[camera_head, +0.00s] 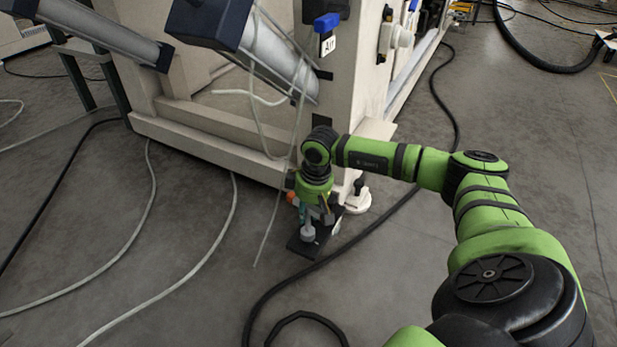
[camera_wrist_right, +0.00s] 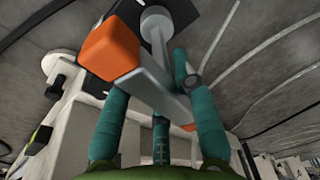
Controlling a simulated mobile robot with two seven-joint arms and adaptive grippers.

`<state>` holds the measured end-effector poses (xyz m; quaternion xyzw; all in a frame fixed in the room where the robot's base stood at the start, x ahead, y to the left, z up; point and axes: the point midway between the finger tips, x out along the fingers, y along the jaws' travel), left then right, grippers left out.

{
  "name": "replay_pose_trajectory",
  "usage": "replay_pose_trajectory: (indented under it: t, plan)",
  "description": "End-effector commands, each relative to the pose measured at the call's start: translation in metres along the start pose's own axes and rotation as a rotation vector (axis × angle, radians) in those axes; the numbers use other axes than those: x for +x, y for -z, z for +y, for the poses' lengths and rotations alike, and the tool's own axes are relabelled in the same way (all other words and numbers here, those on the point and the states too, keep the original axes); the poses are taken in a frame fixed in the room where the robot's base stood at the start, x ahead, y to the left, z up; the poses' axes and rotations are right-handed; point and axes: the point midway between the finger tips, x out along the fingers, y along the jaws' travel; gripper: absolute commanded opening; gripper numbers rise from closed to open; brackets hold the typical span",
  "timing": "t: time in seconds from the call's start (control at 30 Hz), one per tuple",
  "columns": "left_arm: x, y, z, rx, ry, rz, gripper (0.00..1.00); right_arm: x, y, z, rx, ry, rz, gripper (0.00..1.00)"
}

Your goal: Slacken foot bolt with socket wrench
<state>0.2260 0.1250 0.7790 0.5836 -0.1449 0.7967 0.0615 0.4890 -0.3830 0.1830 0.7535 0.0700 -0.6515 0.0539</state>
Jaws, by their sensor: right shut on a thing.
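My right gripper (camera_head: 311,208) points down beside the machine's near corner. Its teal fingers (camera_wrist_right: 150,85) are shut on the grey bar of the socket wrench (camera_wrist_right: 162,92), which has an orange end block (camera_wrist_right: 110,50). The orange end also shows in the head view (camera_head: 291,197). A grey shaft runs from the bar to a wide round grey end (camera_wrist_right: 157,18) over a black foot plate (camera_wrist_right: 188,14). The plate lies on the floor (camera_head: 300,246). Whether the round end sits around the bolt cannot be told; the bolt head is hidden. My left gripper is not in view.
The cream machine frame (camera_head: 215,140) stands directly behind the gripper. A round white foot (camera_head: 355,202) is close on its right. A thick black hose (camera_head: 385,217) and several pale cables (camera_head: 200,257) cross the floor. The floor in front is otherwise mostly open.

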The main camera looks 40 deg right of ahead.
Motion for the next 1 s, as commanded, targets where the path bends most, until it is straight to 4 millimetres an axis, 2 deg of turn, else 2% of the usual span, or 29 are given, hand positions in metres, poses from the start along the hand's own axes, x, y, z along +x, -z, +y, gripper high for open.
replay_pose_trajectory:
  t: [0.53,1.0]
  plan:
    - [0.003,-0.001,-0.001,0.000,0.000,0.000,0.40,-0.004,0.001,0.000,-0.002,0.000,0.002,0.00]
    - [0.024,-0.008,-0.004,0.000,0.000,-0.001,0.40,-0.032,0.005,-0.001,-0.001,0.000,0.001,0.00]
